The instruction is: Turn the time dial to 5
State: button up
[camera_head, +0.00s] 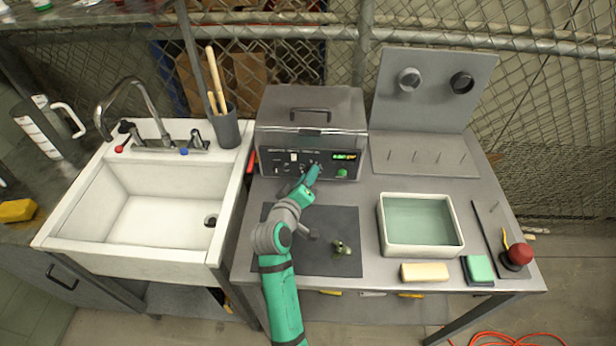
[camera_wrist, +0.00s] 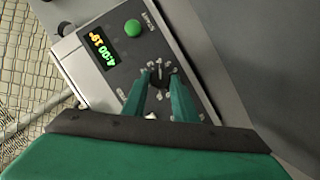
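The grey machine (camera_head: 311,110) stands at the back of the metal table, with its dark control panel (camera_head: 284,162) facing me. A dark dial (camera_wrist: 160,77) with white marks around it shows in the wrist view. My gripper (camera_head: 314,170) is at the panel; its two green fingers (camera_wrist: 160,74) are apart, one on each side of the dial. I cannot tell if they press on it. The fingers hide part of the dial's scale, so its setting is unclear. The lit display (camera_wrist: 103,46) seems to read 4:00 and 19°.
A green button (camera_wrist: 132,26) sits beside the display. A grey mat (camera_head: 340,225) lies under my arm with a small green object (camera_head: 341,248) on it. A tray of greenish liquid (camera_head: 384,230) stands to the right, the sink (camera_head: 165,215) to the left.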

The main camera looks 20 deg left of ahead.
jog(key=c, duration=0.3)
jog(key=shift+d+r+m+g+y, duration=0.1)
jog(key=shift+m+g+y, duration=0.35)
jog(key=shift+m, duration=0.6)
jog(key=shift+d+m+g+y, duration=0.1)
jog(key=shift+m+g+y, duration=0.15)
jog(key=shift+m+y, duration=0.6)
jog(key=o, duration=1.1)
jog(key=shift+c, duration=0.2)
